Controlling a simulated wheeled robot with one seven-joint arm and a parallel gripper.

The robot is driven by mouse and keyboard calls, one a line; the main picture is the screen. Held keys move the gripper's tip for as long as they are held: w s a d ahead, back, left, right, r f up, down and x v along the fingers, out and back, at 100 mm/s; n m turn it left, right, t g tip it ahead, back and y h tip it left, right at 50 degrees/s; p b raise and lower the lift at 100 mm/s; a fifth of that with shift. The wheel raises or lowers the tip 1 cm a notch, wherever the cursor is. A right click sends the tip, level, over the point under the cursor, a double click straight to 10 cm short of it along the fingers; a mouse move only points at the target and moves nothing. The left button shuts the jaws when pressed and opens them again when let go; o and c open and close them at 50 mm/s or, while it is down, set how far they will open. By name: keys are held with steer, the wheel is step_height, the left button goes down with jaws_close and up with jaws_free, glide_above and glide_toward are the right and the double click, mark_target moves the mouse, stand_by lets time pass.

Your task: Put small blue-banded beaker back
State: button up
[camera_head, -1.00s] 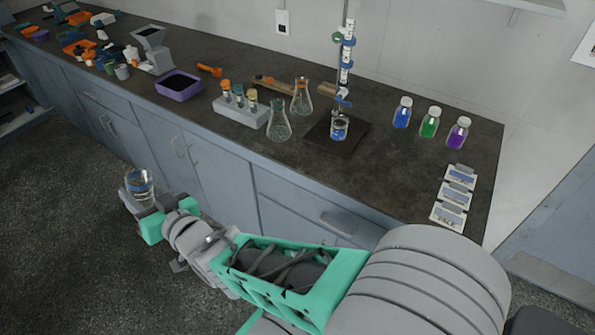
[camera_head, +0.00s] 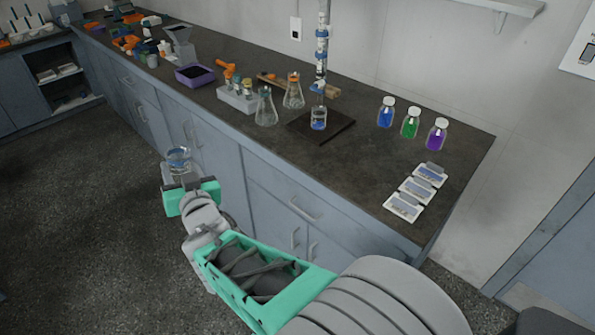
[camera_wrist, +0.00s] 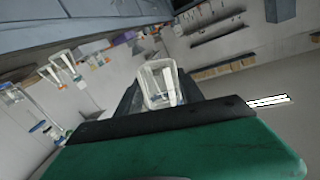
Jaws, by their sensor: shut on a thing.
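A small clear beaker (camera_head: 179,160) with a blue band is held upright by my gripper (camera_head: 180,180) in the head view. It is in front of the counter's cabinet doors, below the countertop level in the picture. In the wrist view the beaker (camera_wrist: 158,84) sits between the two dark fingers of my gripper (camera_wrist: 160,95), which are shut on it. Another small beaker (camera_head: 319,119) with blue contents stands on the dark stand base (camera_head: 335,127) under the burette.
The counter (camera_head: 350,165) also bears conical flasks (camera_head: 265,108), a vial rack (camera_head: 237,101), a purple tray (camera_head: 194,76), coloured bottles (camera_head: 411,123) and label cards (camera_head: 417,190) at the right. Counter surface before the stand is clear. Cabinet fronts and handles stand close to my gripper.

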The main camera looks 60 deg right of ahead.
steer(key=s+d+f+m+g+h+b, duration=0.1)
steer(key=s+d+m+g+h+b, duration=0.2)
steer(key=d, duration=0.5)
steer(key=s+d+f+m+g+h+b, duration=0.1)
steer(key=s+d+g+h+b, duration=0.25)
steer(key=d, duration=0.55)
steer(key=m+g+h+b, duration=0.3)
steer(key=m+g, duration=0.1)
steer(key=g, duration=0.1)
glide_above(335, 162)
steer(key=a, duration=0.1)
step_height(335, 162, down, 8)
steer(key=shift+s+f, duration=0.1)
steer(key=shift+d+f, duration=0.25)
steer(key=f, duration=0.3)
steer(key=shift+d+f, duration=0.2)
steer(key=shift+f, duration=0.05)
